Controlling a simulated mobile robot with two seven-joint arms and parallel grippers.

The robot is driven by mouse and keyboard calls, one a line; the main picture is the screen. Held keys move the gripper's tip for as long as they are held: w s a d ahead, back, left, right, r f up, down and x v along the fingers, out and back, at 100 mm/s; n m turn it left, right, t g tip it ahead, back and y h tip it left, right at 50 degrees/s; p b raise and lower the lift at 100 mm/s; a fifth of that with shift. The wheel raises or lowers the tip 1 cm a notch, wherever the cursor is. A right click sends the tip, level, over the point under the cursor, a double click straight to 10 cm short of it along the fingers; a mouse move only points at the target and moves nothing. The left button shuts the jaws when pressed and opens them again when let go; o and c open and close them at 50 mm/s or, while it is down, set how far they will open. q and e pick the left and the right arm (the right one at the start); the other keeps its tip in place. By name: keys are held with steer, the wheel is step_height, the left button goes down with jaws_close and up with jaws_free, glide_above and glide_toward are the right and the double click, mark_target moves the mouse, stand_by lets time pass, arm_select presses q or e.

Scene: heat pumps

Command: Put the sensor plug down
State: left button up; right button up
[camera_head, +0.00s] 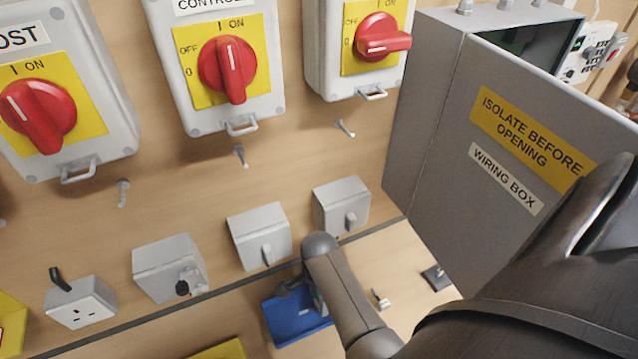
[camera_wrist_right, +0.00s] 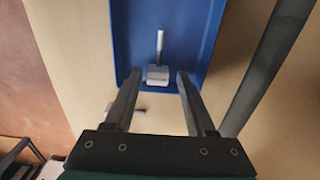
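A small white-grey plug with a thin pale stem, which looks like the sensor plug (camera_wrist_right: 158,75), is at the near edge of the blue tray (camera_wrist_right: 170,25) in the right wrist view. My right gripper (camera_wrist_right: 158,78) is open, with a finger on each side of the plug and a visible gap on both sides. I cannot tell whether the plug rests fully on the tray floor. In the head view the blue tray (camera_head: 285,322) is partly covered by my right wrist, which hides the plug and most of the gripper. My left gripper is not in view.
A grey wiring box (camera_head: 420,130) with its door swung out stands close to my right arm. Red-handled switches (camera_head: 228,68) and small grey boxes (camera_head: 260,238) line the panel. A small white piece (camera_head: 380,298) and a dark piece (camera_head: 437,278) lie right of the tray.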

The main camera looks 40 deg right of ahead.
steer(key=shift+o, duration=0.2)
steer(key=shift+r, duration=0.15)
step_height(320, 180, up, 12)
stand_by(0.6)
stand_by(0.4)
